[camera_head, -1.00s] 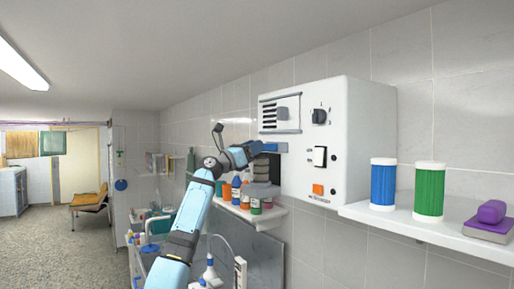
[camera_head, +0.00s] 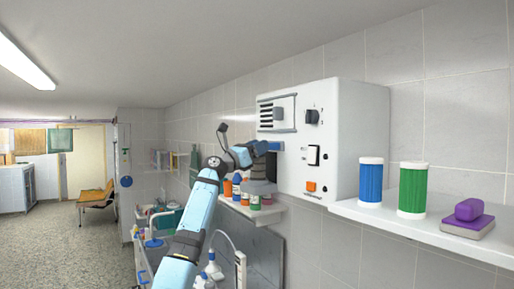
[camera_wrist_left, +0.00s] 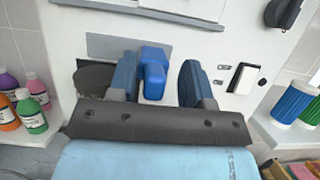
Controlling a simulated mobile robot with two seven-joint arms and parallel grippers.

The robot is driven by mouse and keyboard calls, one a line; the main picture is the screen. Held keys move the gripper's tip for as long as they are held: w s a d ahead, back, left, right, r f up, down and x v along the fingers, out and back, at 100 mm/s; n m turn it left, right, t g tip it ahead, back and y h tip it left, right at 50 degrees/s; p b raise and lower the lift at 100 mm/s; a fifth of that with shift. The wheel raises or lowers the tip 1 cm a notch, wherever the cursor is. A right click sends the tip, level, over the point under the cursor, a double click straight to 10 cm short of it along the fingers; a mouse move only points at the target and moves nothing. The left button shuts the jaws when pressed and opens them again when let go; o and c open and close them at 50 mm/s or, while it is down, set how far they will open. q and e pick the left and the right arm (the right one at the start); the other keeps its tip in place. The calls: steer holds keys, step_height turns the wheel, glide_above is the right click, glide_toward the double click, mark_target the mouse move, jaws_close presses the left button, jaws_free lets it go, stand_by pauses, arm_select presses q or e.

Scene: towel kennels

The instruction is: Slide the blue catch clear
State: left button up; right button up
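The blue catch (camera_wrist_left: 152,70) stands out from the front of the white wall unit (camera_wrist_left: 210,52), next to a flat grey plate (camera_wrist_left: 110,46). My left gripper (camera_wrist_left: 158,72) is open at the unit's front, with one finger on each side of the catch. The left finger looks very close to the catch, and a gap shows before the right finger. I cannot tell whether either touches. In the head view my left gripper (camera_head: 266,149) reaches the unit's left side below the vent and mostly hides the catch. My right gripper is not in view.
The unit carries a dark knob (camera_head: 312,116), a rocker switch (camera_head: 314,155) and an orange button (camera_head: 310,186). A shelf (camera_head: 400,222) at right holds a blue canister (camera_head: 370,183), a green canister (camera_head: 413,190) and a purple brush (camera_head: 468,216). Small bottles (camera_head: 247,194) stand below the gripper.

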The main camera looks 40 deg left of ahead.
arm_select(q)
steer(key=shift+s+a, duration=0.15)
steer(key=shift+a, duration=0.05)
steer(key=b+v, duration=0.4)
steer(key=v, duration=0.9)
steer(key=shift+s+f+b, duration=0.2)
steer(key=shift+s+b, duration=0.1)
